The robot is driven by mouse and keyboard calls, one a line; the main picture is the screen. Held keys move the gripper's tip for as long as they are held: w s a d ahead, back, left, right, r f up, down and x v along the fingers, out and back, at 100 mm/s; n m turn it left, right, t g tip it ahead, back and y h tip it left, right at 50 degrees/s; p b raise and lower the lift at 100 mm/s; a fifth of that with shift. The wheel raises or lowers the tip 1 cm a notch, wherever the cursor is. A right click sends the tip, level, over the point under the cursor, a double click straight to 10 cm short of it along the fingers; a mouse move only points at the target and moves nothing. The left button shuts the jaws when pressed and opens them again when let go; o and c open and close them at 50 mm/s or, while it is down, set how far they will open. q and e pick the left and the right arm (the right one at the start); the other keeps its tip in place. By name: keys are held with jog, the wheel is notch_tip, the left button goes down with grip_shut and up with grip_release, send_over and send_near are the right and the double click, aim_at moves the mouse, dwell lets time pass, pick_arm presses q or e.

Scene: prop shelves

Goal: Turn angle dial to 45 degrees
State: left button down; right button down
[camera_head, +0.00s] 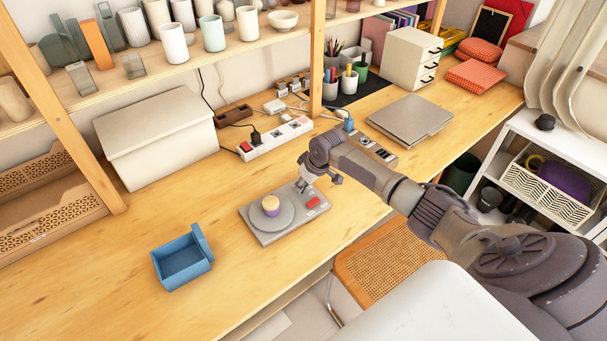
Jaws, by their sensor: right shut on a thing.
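A flat grey device (262,237) lies on the wooden desk. It has a round grey turntable with a small yellow and purple cylinder (270,204) standing on it, and a red button (313,203) on its right part. My right gripper (305,184) reaches in from the right and points down at the device's back right part. It is shut on the small angle dial there, which the fingers mostly hide. The dial's marks and angle are too small to read. My left gripper is out of view.
An open blue box (183,262) stands left of the device. A white power strip (275,139) and a lidded cream box (155,130) lie behind. A grey laptop (411,119) is at the back right. The desk's front left is clear.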

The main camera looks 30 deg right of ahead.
jog(key=shift+a+m+h+p, duration=0.1)
jog(key=shift+m+h+p, duration=0.4)
jog(key=shift+m+p, duration=0.8)
jog(key=c, duration=0.9)
grip_release()
jog(key=shift+c, duration=0.2)
jog(key=shift+r, duration=0.2)
jog(key=v, duration=1.1)
jog(key=shift+s+r, duration=0.2)
jog(key=shift+s, duration=0.15)
